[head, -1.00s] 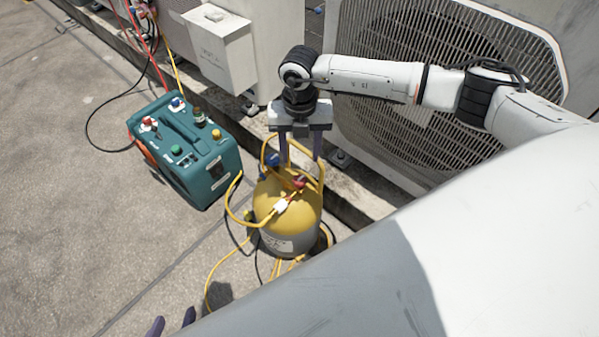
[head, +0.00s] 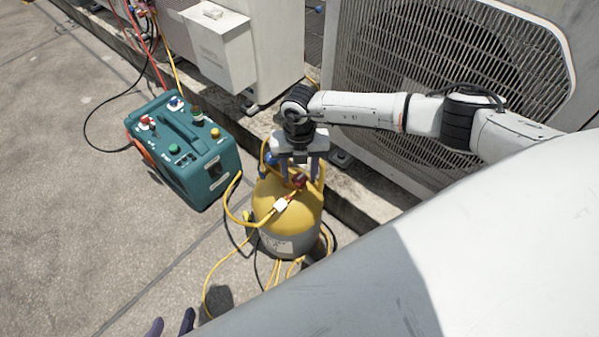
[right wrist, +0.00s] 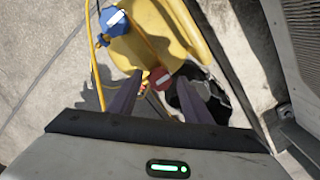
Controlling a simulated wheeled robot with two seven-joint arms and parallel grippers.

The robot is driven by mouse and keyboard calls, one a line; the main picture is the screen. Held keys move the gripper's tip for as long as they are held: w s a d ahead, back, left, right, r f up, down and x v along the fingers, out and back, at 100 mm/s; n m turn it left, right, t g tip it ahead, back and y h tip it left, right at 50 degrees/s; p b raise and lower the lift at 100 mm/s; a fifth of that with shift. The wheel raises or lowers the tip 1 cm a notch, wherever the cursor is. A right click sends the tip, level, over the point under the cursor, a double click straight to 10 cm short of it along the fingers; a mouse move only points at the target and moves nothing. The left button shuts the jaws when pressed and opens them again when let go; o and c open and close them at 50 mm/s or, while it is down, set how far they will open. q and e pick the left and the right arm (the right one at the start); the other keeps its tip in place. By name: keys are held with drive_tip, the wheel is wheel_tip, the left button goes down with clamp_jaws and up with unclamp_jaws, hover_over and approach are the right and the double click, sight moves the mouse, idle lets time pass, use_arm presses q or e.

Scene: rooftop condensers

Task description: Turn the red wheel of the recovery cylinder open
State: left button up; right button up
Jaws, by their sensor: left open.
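The recovery cylinder (head: 285,215), yellow on top and grey below, stands upright on the roof in the head view. Its red wheel (head: 299,181) is on top, beside a blue wheel (head: 270,160). My right gripper (head: 299,177) points down over the cylinder top, fingers apart. In the right wrist view the red wheel (right wrist: 160,78) shows between the fingertips, with the blue wheel (right wrist: 115,20) to the upper left. Contact with the red wheel cannot be told. My left gripper (head: 172,323) shows only as two parted fingertips at the bottom edge, away from the cylinder.
A teal recovery machine (head: 185,150) stands left of the cylinder. A yellow hose (head: 233,205) runs from it towards the cylinder, with more hoses looping on the ground. Condenser units (head: 450,90) stand behind, along a low kerb. Concrete at the left is open.

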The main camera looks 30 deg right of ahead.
drive_tip(key=c, duration=0.9)
